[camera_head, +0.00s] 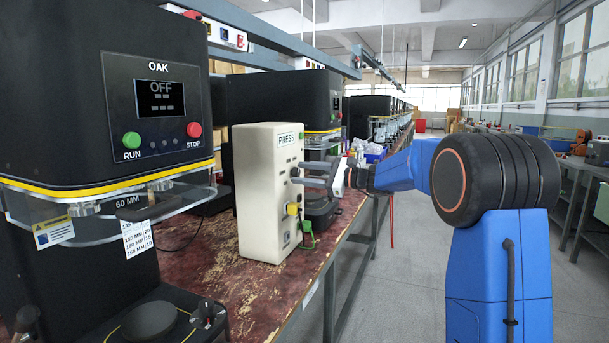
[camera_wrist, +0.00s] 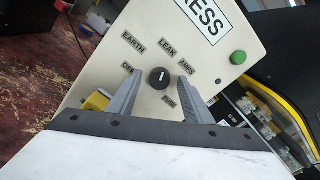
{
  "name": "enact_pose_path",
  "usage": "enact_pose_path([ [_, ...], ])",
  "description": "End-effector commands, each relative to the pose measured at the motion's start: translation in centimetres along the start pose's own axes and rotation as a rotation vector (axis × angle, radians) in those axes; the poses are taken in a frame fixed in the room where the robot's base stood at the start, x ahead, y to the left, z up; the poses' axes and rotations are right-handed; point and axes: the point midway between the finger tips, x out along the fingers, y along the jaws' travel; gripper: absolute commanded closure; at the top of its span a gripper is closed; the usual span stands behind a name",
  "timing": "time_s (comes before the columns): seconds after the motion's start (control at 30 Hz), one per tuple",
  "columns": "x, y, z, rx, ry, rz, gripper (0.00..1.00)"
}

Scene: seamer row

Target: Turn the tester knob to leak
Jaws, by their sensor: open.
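The tester is a cream box (camera_head: 262,205) marked PRESS, upright on the bench. In the wrist view its panel (camera_wrist: 215,62) looks tilted and carries a round black knob (camera_wrist: 159,78). The knob's white mark points roughly up in the picture, towards the LEAK side. My gripper (camera_wrist: 160,84) is open, with one finger on each side of the knob and gaps showing. In the head view my gripper (camera_head: 315,174) reaches the tester's panel side.
A green button (camera_wrist: 238,57) sits on the panel, right of the knob. A yellow socket (camera_head: 292,209) and a green plug (camera_head: 308,227) are low on the tester. A black OAK seamer (camera_head: 110,90) stands at the left. The aisle floor (camera_head: 410,240) is clear.

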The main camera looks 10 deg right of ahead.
Motion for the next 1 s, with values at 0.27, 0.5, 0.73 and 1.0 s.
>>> enact_pose_path([
  [0.27, -2.8, -0.1, 0.0, 0.000, 0.001, -0.003, 0.54],
  [0.5, -7.6, -0.1, -0.1, 0.000, 0.002, -0.004, 0.54],
  [0.73, -12.2, -0.1, 0.0, 0.000, 0.003, -0.003, 0.54],
  [1.0, -16.2, -0.1, -0.1, 0.000, 0.002, -0.002, 0.54],
])
